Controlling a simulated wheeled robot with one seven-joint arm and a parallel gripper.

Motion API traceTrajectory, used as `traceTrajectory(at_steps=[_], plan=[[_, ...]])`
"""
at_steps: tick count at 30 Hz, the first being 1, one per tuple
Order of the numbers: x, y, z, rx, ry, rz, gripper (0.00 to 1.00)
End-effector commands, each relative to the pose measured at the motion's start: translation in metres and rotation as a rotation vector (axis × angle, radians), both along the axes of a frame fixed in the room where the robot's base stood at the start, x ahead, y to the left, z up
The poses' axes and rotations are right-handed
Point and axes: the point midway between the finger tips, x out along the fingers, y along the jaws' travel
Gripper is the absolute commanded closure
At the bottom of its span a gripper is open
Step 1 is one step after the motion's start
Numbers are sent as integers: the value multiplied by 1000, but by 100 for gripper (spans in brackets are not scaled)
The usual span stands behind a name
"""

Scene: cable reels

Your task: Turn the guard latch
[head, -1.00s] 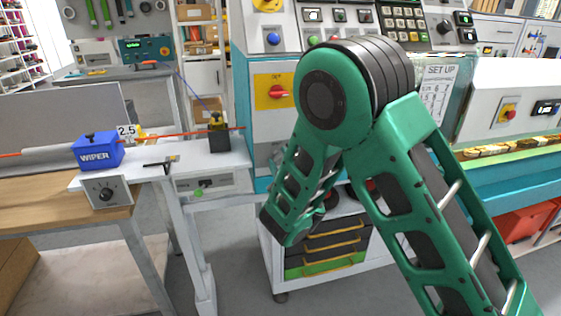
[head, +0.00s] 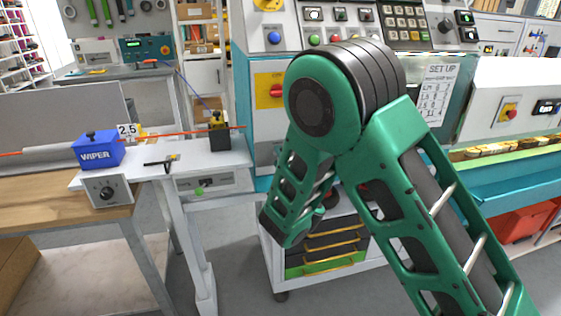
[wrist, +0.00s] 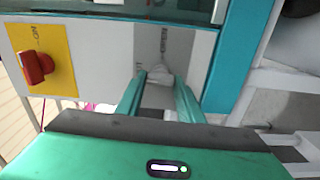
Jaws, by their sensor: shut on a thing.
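In the head view my green arm hides the latch and my gripper.
A red rotary switch (wrist: 36,67) on a yellow plate sits left of the latch; it also shows in the head view (head: 277,91). A blue wiper box (head: 96,151) stands on the left bench. A drawer cart (head: 335,248) stands below my arm.

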Motion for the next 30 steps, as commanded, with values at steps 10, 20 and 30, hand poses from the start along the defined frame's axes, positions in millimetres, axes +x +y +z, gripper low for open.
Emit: traceTrajectory(at_steps=[10,20,30], plan=[[1,-4,-2,-64,-14,-7,88],[1,-4,-2,-65,-14,-7,88],[0,-1,-1,-62,-16,-3,47]])
